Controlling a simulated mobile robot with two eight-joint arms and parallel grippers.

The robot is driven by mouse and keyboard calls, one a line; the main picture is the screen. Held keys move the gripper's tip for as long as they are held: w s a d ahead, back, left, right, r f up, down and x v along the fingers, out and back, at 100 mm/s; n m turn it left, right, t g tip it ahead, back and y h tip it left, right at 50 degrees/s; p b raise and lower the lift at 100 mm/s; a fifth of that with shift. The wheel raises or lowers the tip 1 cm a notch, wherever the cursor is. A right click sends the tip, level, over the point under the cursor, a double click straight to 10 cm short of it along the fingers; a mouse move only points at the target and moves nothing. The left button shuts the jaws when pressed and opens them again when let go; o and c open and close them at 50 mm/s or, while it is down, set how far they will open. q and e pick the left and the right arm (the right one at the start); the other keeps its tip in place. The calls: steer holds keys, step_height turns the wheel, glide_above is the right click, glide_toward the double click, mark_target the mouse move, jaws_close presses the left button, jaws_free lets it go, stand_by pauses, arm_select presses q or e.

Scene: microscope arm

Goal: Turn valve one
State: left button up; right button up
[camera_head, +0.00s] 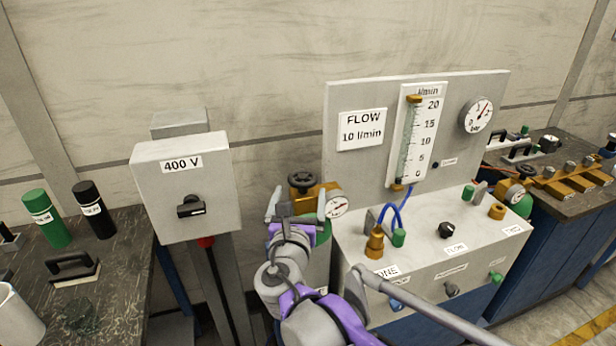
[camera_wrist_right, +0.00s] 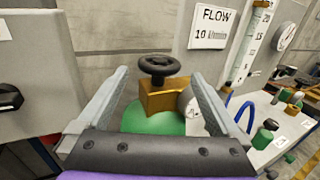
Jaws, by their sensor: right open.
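A black handwheel (camera_head: 301,180) sits on a brass valve body (camera_head: 330,187) with a round gauge (camera_head: 337,207), on top of a green cylinder. In the right wrist view the handwheel (camera_wrist_right: 159,65) lies straight ahead, between and beyond the fingertips. My right gripper (camera_head: 298,198) is open and empty, just in front of the valve, apart from the wheel as far as I can see. It also shows in the right wrist view (camera_wrist_right: 160,80). A label ending in "ONE" (camera_head: 387,271) is on the grey flow panel, below a brass fitting (camera_head: 375,243). My left gripper is out of view.
A grey 400 V switch box (camera_head: 187,190) stands to the left of the valve. The flow panel (camera_head: 345,232) with knobs and a blue hose (camera_head: 388,212) is close on the right. Benches with loose items stand at both sides.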

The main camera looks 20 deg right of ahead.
mark_target(304, 174)
steer(key=x, duration=0.8)
steer(key=shift+w+d, duration=0.1)
steer(key=shift+w, duration=0.05)
steer(key=c, duration=1.1)
steer(key=shift+r+m+g+h, duration=0.1)
steer(key=shift+m+g+h, duration=0.6)
steer(key=shift+m+h, duration=0.5)
steer(key=shift+d+m+g+h+p, duration=0.1)
steer(key=shift+m+g+h+p, duration=0.4)
steer(key=shift+h, duration=0.6)
steer(key=o, duration=1.1)
